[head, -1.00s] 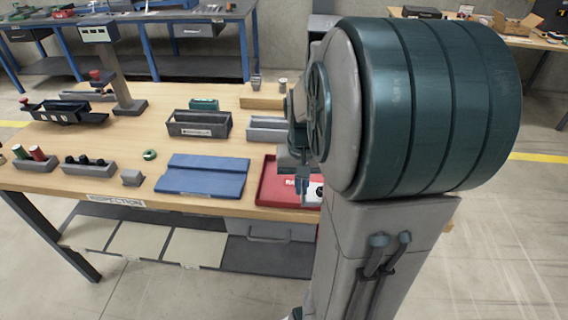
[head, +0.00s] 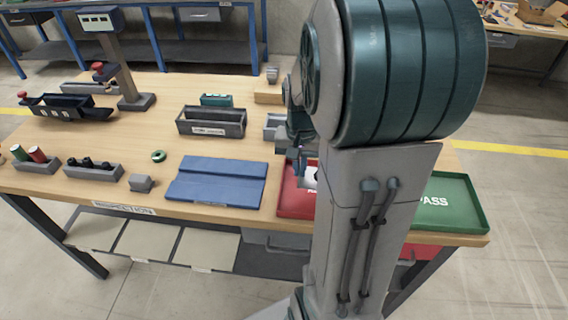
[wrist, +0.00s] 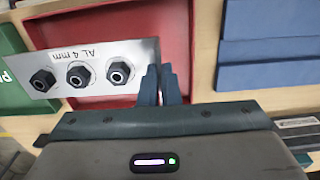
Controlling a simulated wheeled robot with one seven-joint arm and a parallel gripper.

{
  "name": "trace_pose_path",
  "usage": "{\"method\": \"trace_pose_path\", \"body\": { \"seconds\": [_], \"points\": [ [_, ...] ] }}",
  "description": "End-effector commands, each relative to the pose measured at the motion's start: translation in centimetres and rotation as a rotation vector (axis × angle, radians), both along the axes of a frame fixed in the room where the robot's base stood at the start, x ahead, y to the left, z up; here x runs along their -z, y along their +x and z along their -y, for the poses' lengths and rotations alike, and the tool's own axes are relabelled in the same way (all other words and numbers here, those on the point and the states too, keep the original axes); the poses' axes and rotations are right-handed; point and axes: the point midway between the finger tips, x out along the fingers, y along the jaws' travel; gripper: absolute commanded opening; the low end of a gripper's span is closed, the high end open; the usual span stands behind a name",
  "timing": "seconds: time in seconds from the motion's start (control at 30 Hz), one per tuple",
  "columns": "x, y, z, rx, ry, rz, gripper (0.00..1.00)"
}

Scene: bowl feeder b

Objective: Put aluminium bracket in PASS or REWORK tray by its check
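The aluminium bracket (wrist: 95,70) is a pale plate marked "AL 4 mm" with three black hex-headed fasteners in a row. My gripper (wrist: 161,86) is shut on its right end in the wrist view. The bracket is held over the red tray (wrist: 176,25), its left end reaching across the edge of the green tray (wrist: 20,97). In the head view the red tray (head: 293,205) is partly hidden by my arm, and a bit of the bracket (head: 311,178) shows there. The green tray (head: 455,211), lettered PASS, stands at the bench's right end. The red tray's lettering is mostly hidden.
A blue board (head: 215,183) lies left of the red tray. A post with a display (head: 105,22) rises at the back left.

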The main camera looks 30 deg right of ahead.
Motion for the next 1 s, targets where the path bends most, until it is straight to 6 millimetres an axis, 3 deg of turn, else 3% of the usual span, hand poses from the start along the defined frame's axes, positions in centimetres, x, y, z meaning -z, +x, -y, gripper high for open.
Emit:
{"method": "trace_pose_path", "body": {
  "seconds": [0.1, 0.3, 0.63, 1.0],
  "points": [
    [1.0, 1.8, -0.3, -0.001, 0.000, -0.002, 0.00],
    [2.0, 3.3, -0.6, -0.001, 0.000, 0.000, 0.00],
    [5.7, 3.4, -0.6, 0.000, 0.001, -0.001, 0.00],
    [6.3, 3.4, -0.6, 0.000, 0.000, 0.001, 0.00]
  ]
}}
